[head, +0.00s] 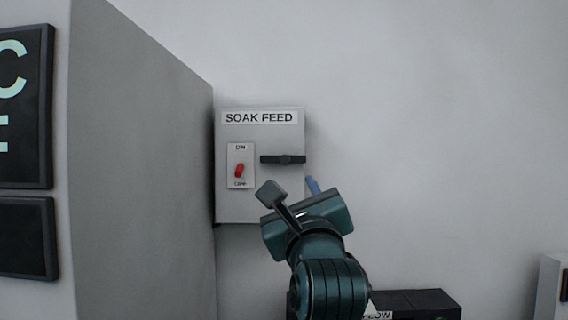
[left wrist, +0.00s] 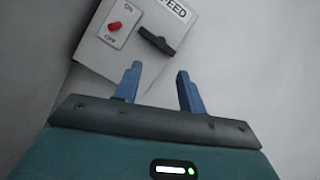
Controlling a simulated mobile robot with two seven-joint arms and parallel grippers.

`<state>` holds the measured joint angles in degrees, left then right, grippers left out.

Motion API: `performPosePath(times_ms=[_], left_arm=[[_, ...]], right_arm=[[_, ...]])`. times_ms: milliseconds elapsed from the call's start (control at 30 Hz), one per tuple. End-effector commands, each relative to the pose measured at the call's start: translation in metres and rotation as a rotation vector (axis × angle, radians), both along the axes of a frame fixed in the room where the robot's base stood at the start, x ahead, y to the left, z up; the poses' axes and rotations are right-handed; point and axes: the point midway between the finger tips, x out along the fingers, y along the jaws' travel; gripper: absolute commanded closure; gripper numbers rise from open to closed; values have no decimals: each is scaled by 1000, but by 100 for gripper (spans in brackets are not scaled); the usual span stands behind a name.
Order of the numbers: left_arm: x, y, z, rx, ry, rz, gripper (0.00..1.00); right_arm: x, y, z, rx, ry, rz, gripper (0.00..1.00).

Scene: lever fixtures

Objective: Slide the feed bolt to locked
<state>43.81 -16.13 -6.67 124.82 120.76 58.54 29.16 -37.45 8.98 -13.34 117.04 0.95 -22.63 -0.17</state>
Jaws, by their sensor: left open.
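A light grey box (head: 262,135) labelled "SOAK FEED" is fixed to the wall. On its right half is a black bar with a small knob, which looks like the feed bolt (head: 283,159); it lies level, its right end at the box's edge. The bolt also shows in the left wrist view (left wrist: 157,41). My left gripper (head: 312,186) is in front of the box's lower right corner, below the bolt and apart from it. In the left wrist view its two blue fingers (left wrist: 158,80) are spread and empty. My right gripper is out of view. The box's lower right corner is hidden.
A red toggle switch (head: 240,170) marked ON and a partly blurred lower word sits left of the bolt. A grey partition (head: 145,170) stands close to the box's left side. A black box (head: 425,303) is low at right. The wall right of the box is clear.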

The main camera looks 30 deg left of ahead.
Motion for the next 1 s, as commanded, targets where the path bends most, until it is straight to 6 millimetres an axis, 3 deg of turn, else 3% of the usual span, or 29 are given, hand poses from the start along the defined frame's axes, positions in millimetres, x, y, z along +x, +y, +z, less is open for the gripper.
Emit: performPosePath(times_ms=[233,600,1000], left_arm=[[28,24,18,4,2,4,60],[78,67,41,3,3,3,60],[91,78,45,1,1,2,60]], right_arm=[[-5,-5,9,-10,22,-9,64],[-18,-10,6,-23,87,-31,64],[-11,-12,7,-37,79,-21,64]])
